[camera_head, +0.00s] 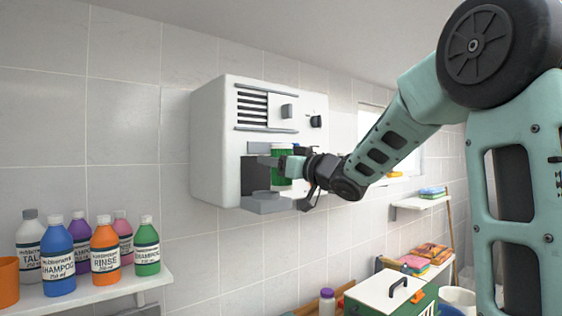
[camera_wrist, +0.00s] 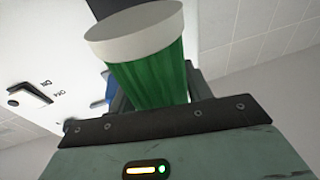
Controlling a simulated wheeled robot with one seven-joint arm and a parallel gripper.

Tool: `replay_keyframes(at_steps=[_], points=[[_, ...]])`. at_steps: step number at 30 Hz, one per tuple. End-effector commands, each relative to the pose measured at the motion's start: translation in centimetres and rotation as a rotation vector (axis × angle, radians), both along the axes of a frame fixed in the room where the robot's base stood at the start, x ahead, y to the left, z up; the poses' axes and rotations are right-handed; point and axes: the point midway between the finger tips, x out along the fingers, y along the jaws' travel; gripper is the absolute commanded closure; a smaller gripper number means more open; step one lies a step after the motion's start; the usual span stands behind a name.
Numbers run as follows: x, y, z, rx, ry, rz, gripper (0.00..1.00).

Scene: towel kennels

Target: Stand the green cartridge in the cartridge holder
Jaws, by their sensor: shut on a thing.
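The green cartridge (camera_head: 281,163), with a white cap, is upright in the head view, at the open front of the white wall unit (camera_head: 217,150). My gripper (camera_head: 288,168) is shut on it from the right. In the wrist view the cartridge (camera_wrist: 152,72) fills the middle, with its white cap towards me; its far end is hidden behind my gripper's edge. A grey rounded part (camera_head: 264,203) juts out below the recess and looks like the cartridge holder. The cartridge is above and right of it in the picture; I cannot tell whether they touch.
Several bottles, including a blue one (camera_head: 58,262) and a green one (camera_head: 147,252), stand on a shelf at lower left. A green box with a white lid (camera_head: 388,290) is below right. A small wall shelf (camera_head: 418,202) holds folded cloths. Space left of the unit is clear.

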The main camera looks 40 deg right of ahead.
Motion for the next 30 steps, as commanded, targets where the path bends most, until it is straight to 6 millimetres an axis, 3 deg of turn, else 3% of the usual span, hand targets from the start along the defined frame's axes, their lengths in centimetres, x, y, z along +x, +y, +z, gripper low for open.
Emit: replay_keyframes(at_steps=[30], points=[[6.8,0.2,-0.9,0.001,-0.001,0.000,0.75]])
